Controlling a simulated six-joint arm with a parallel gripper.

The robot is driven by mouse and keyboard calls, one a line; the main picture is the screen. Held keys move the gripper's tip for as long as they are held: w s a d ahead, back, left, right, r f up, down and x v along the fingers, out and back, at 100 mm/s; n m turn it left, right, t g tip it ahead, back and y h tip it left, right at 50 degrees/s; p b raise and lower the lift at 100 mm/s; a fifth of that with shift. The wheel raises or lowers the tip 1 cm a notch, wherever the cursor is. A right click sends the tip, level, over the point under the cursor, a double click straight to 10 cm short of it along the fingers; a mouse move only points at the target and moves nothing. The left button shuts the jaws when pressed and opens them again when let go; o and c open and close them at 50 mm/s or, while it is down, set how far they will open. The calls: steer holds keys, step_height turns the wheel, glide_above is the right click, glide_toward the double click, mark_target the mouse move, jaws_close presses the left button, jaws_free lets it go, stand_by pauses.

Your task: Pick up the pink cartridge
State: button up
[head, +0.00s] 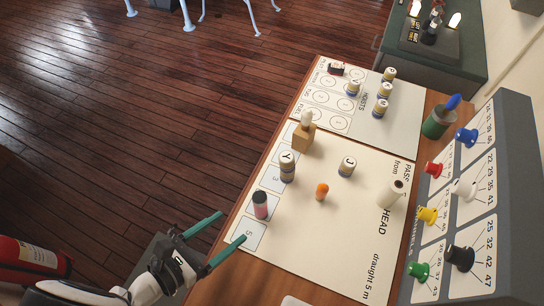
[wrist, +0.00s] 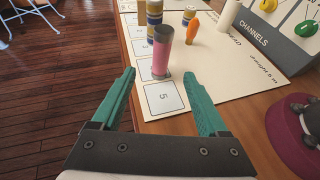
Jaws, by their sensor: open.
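The pink cartridge (head: 261,207) stands upright near the left edge of the cream chart board (head: 335,240), with a dark top. It also shows in the wrist view (wrist: 162,55), upright beyond my fingertips and roughly centred between them. My gripper (head: 226,231) is open and empty at the table's near left edge, its two green fingers pointing toward the board. In the wrist view my gripper (wrist: 158,76) has a wide gap between its fingers. The fingers do not touch the cartridge.
A wooden block (head: 303,138) and cream cylinder (head: 391,194) stand farther off. The grey knob panel (head: 475,200) borders the right. A maroon object (wrist: 302,118) lies right.

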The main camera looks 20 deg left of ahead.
mark_target(260, 206)
steer(key=x, duration=1.4)
steer(key=shift+w+d+f, duration=0.2)
steer(key=shift+w+d, duration=0.05)
jaws_close()
